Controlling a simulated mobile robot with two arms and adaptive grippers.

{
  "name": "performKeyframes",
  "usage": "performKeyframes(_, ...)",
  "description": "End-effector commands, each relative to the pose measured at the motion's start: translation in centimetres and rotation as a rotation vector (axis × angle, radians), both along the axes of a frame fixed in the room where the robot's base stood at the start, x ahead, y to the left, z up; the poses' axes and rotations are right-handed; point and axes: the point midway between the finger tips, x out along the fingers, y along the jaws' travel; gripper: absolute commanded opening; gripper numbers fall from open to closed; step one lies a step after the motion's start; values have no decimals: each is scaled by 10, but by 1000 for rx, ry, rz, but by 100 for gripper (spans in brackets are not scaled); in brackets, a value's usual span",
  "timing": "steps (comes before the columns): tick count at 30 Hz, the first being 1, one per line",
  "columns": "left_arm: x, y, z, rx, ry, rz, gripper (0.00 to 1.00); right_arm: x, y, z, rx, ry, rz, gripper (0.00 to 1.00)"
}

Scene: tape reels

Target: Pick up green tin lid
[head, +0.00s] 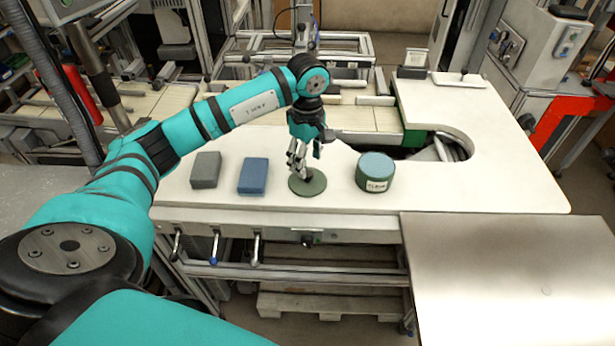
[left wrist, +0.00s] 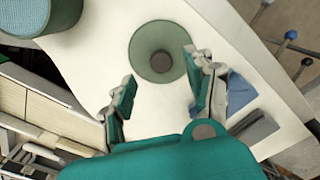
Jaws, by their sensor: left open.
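The green tin lid (head: 308,186) is a flat round disc with a raised dark knob, lying on the white worktop (head: 480,185). In the left wrist view the lid (left wrist: 146,50) shows from above, just beyond the fingertips. My left gripper (head: 300,165) points down above the lid in the head view. In the left wrist view the left gripper (left wrist: 160,88) has its fingers spread apart with nothing between them. The gripper hides part of the lid in the head view. My right gripper is not in view.
A green round tin (head: 374,178) with a light blue top stands right of the lid. A blue block (head: 253,177) and a grey block (head: 205,170) lie to the left. The worktop's front edge runs close in front of the lid.

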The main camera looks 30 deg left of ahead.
Motion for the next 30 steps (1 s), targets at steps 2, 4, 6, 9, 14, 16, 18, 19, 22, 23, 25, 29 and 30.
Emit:
performKeyframes(2,-3,-1,-8,-1,7,0,55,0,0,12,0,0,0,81)
performKeyframes(4,-4,-2,-18,-1,8,1,55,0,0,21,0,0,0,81)
performKeyframes(6,-4,-3,-30,-1,5,0,55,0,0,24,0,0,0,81)
performKeyframes(9,-3,-2,-41,-1,3,0,55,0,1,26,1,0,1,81)
performKeyframes(14,-3,-2,-47,-1,0,0,55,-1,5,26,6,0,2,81)
performKeyframes(16,-3,-2,-47,-1,0,0,55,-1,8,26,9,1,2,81)
performKeyframes(18,-3,-2,-47,-1,1,0,54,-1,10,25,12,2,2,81)
performKeyframes(19,-3,-2,-47,-1,1,0,50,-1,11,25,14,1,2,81)
performKeyframes(22,-3,-2,-47,-1,1,0,36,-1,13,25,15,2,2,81)
performKeyframes(23,-3,-2,-47,-1,1,0,33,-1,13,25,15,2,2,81)
performKeyframes(25,-3,-2,-47,-1,1,0,23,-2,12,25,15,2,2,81)
performKeyframes(29,-3,-2,-46,-1,1,0,6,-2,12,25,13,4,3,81)
performKeyframes(30,-3,-2,-46,-1,1,0,1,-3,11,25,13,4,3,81)
